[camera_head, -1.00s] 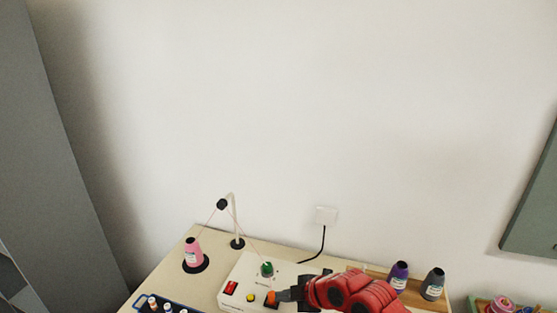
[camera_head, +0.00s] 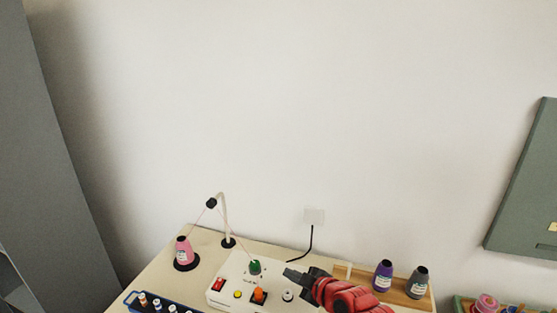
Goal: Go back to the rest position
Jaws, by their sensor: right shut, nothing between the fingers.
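My right gripper (camera_head: 288,274) comes in from the lower right on a red arm. It is shut and empty, above the right part of the white machine (camera_head: 223,288), just right of the orange knob (camera_head: 259,295). The machine also carries a green spool (camera_head: 255,267), a red switch (camera_head: 218,284), a yellow button (camera_head: 238,294) and a pale knob (camera_head: 287,295). My left gripper is not in view.
A pink thread cone (camera_head: 183,250) stands at the left by a curved thread guide (camera_head: 222,215). Purple (camera_head: 383,275) and grey (camera_head: 418,283) cones stand on a wooden tray at the right. A blue tray (camera_head: 130,299) of small spools lies at the front left.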

